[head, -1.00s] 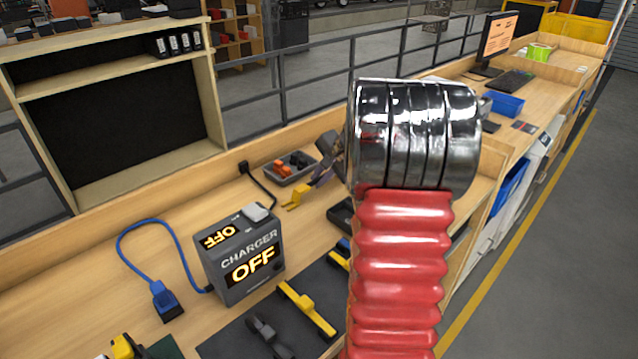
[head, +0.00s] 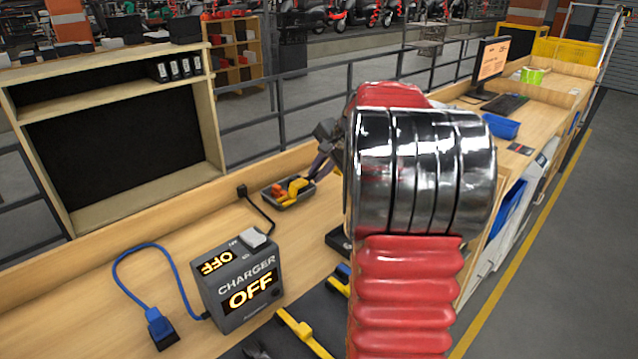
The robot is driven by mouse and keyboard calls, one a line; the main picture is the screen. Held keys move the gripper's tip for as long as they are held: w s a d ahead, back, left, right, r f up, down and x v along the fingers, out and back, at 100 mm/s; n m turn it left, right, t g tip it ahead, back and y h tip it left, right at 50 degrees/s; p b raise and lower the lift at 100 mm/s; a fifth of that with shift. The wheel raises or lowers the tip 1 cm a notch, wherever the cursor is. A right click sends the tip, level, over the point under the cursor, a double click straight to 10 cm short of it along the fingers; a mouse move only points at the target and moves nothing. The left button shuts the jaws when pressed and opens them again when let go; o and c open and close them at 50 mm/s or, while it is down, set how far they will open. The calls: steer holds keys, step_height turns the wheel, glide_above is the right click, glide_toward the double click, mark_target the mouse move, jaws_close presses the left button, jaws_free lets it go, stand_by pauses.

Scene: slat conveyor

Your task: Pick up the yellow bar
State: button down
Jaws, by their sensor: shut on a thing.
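The yellow bar (head: 297,187) is small in the head view, at the tips of my gripper (head: 307,181). My gripper is shut on it; the grip itself is small and partly hidden by my red and chrome arm. In the picture the bar overlaps the grey tray (head: 276,203) of orange and dark pieces at the back of the bench. It looks held above the bench, but its exact height I cannot tell.
A dark charger box (head: 242,283) reading OFF stands front left, with a blue cable (head: 125,258) beside it. Another yellow piece (head: 303,333) lies at the front edge of the picture. Bare wooden bench (head: 170,230) lies behind the charger. A blue bin (head: 500,126) stands far right.

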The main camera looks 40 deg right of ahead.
steer(key=shift+r, duration=0.2)
stand_by(0.5)
steer(key=shift+s+a+r, duration=0.2)
steer(key=shift+s, duration=0.1)
steer(key=s+a+r, duration=0.7)
steer(key=s+a, duration=0.3)
steer(key=s, duration=0.3)
steer(key=shift+s+r, duration=0.15)
steer(key=shift+s, duration=0.2)
